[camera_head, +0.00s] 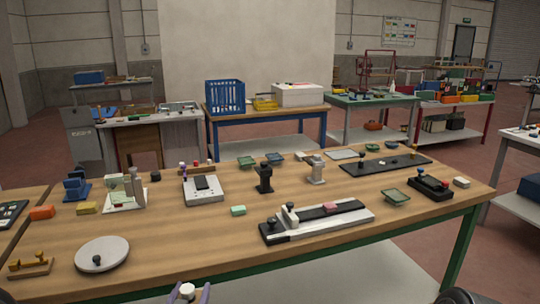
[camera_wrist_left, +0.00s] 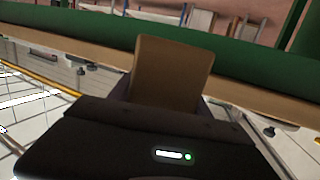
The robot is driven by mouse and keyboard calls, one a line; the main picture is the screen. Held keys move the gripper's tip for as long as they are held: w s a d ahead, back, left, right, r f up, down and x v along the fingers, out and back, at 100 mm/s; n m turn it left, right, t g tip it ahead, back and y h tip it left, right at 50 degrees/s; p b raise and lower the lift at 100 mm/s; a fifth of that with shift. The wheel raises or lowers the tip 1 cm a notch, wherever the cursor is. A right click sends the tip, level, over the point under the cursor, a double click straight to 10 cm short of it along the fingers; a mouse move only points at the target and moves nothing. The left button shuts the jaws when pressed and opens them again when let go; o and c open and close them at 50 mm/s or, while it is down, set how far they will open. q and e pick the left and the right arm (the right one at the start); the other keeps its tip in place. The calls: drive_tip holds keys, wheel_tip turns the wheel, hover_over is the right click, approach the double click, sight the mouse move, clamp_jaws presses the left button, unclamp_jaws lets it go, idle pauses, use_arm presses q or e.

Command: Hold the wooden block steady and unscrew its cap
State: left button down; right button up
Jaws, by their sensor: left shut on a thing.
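My left gripper (camera_head: 188,297) is at the bottom edge of the head view, in front of the workbench. Its two purple-grey fingers stand on either side of a white cap (camera_head: 187,289). In the left wrist view the gripper (camera_wrist_left: 167,95) is shut on a plain tan wooden block (camera_wrist_left: 174,68), held off the table. The cap does not show in the wrist view, and most of the block is cut off in the head view. My right gripper is not in view.
The wooden workbench (camera_head: 160,258) with a green frame lies just beyond the gripper. A round grey plate (camera_head: 105,253) is near its front left. A black-and-white slide fixture (camera_head: 325,222) is near the front middle. The front edge between them is clear.

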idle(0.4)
use_arm(q)
drive_tip(key=s+d+f+m+g+h, duration=0.2)
drive_tip(key=s+d+f+m+h, duration=0.1)
drive_tip(key=d, duration=0.4)
drive_tip(key=s+d+f+m+g+h, duration=0.2)
drive_tip(key=s+d+f+m+h, duration=0.2)
drive_tip(key=s+d+h, duration=0.3)
drive_tip(key=shift+s+d+m, duration=0.25)
drive_tip(key=shift+d+m, duration=0.25)
drive_tip(key=shift+d, duration=0.2)
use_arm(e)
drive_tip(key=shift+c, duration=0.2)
